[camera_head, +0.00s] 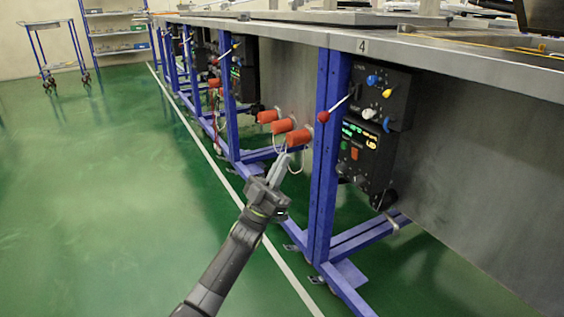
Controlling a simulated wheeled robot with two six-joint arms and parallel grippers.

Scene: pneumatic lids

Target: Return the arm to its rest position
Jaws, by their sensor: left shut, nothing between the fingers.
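My left arm comes in from the bottom of the head view. Its gripper (284,159) is shut and empty. Its fingertips point up at the red-orange cylinders (299,137) that stick out beside the blue table leg, and overlap the lower edge of the nearest one in the picture. I cannot tell whether they touch. A thin pale loop hangs by the fingertips. A black control panel (398,99) with blue, yellow and white knobs is on the leg to the right. A lever with a red knob (323,117) sticks out from it. My right gripper is not in view.
A long metal workbench (456,58) on blue legs (321,160) runs away along the right, with blue foot bars low down. Further panels sit along it. A wheeled cart (58,50) and a shelf (115,30) stand at the back left. The green floor (100,190) on the left is clear.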

